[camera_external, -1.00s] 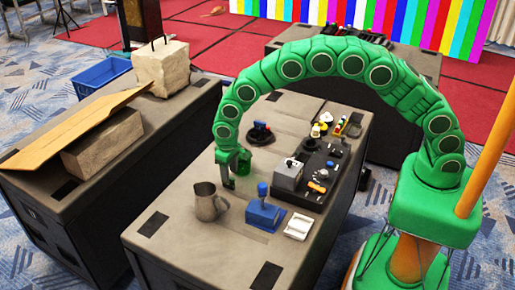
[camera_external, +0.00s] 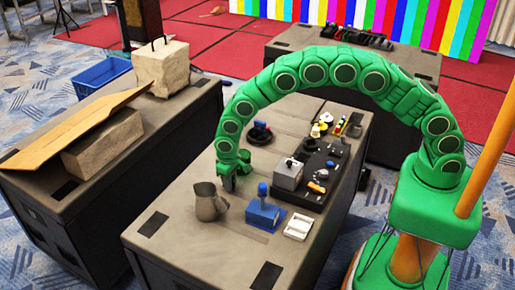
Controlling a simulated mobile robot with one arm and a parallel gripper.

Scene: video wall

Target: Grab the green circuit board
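My green arm arches over the central dark case table (camera_external: 180,245). My gripper (camera_external: 232,182) points down just above the table top, behind the grey metal pitcher (camera_external: 208,203) and left of the grey box. Its fingers are small and dark here, and I cannot tell whether they are open or hold something. I cannot clearly make out the green circuit board. A green patch beside the fingers blends with my green wrist, so I cannot tell if it is the board.
A blue device (camera_external: 263,214), a white tray (camera_external: 299,226) and a grey box (camera_external: 288,174) on a black panel stand right of my gripper. A black round item (camera_external: 260,134) lies behind. The table's front left is clear. Another case table (camera_external: 160,125) stands left.

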